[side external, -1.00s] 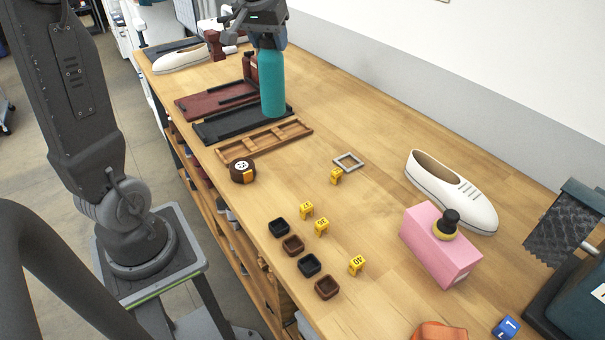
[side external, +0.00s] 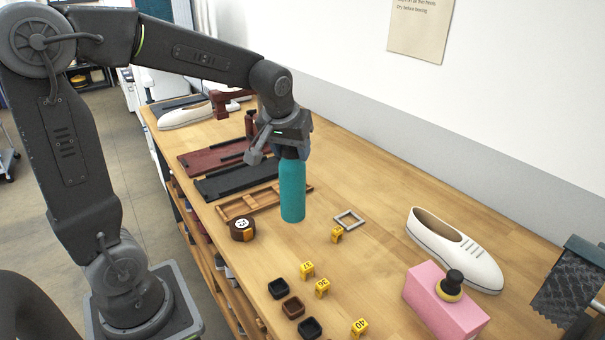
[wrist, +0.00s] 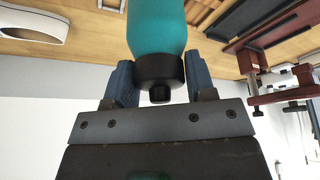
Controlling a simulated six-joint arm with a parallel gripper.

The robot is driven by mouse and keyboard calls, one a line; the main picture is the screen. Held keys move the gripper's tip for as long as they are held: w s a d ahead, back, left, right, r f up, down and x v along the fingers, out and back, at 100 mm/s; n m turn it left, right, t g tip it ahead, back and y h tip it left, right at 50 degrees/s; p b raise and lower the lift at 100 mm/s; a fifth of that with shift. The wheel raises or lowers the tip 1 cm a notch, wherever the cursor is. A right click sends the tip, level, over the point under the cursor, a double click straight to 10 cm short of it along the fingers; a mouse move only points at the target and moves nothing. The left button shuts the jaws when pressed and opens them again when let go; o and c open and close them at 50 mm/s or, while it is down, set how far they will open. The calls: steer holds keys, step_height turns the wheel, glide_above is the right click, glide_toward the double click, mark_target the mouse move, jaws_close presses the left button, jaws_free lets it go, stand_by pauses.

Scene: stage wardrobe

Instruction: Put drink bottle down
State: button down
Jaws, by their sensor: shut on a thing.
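The teal drink bottle (side external: 292,193) is upright in the side view, with its base at or just above the wooden bench, right of the wooden slotted tray; I cannot tell whether it touches. My gripper (side external: 291,150) is shut on its top from above. In the wrist view, the fingers of my gripper (wrist: 150,82) stand on both sides of the bottle's black cap, and the teal body of the bottle (wrist: 157,28) runs out past the top edge.
Black trays and a wooden slotted tray (side external: 237,207) lie left of the bottle. A white shoe (side external: 455,250) and pink box (side external: 445,303) stand further right.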

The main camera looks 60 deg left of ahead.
mark_target(300, 165)
steer(key=shift+w+d+f, duration=0.65)
steer(key=shift+w+d, duration=0.15)
steer(key=shift+d, duration=0.2)
steer(key=shift+f, duration=2)
steer(key=shift+f, duration=0.15)
steer(key=shift+c, duration=2.3)
jaws_free()
